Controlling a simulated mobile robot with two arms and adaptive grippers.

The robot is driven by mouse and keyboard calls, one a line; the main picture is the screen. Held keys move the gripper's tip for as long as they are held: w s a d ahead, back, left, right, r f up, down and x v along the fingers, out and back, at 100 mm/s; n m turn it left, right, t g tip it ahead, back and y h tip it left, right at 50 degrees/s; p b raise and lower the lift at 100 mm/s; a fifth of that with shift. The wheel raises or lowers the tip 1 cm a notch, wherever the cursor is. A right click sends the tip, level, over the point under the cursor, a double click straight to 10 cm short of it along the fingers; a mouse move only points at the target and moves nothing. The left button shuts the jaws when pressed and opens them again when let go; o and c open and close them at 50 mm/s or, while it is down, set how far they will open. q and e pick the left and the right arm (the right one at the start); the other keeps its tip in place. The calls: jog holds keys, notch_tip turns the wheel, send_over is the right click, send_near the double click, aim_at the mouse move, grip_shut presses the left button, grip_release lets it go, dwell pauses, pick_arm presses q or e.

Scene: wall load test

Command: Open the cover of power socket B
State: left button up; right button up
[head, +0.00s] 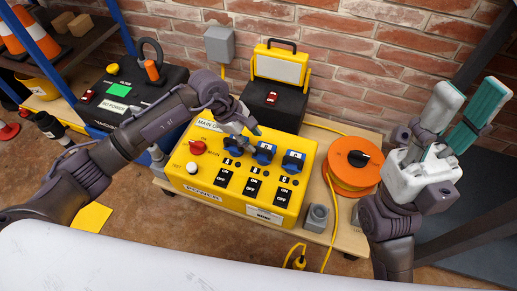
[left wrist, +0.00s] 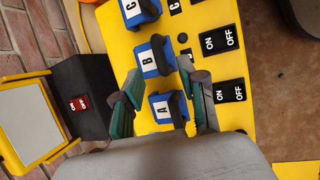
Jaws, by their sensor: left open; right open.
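The yellow power box (head: 183,181) has a row of blue sockets. Socket B (head: 265,153) is the middle one. In the left wrist view socket B's blue cover (left wrist: 149,62) shows a white B label and looks closed. Socket A (left wrist: 160,112) is below it in that view, and socket C (left wrist: 133,9) above. My left gripper (head: 243,122) is open, over the row near sockets A and B. In the left wrist view its fingertips (left wrist: 167,78) are apart on either side of the A–B area, with nothing held. Contact cannot be told. My right gripper (head: 466,105) is open and empty, raised at the right.
Black ON/OFF switches (head: 254,190) and a red knob (head: 198,148) are on the box. An orange cable reel (head: 345,183) stands right of it. A black unit with a yellow-framed lamp (head: 278,68) is behind, before the brick wall.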

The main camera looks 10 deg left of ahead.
aim_at(261, 148)
pick_arm(q)
jog(key=shift+b+x, duration=0.65)
jog(key=shift+x, duration=1.75)
grip_shut()
jog(key=shift+r, duration=0.1)
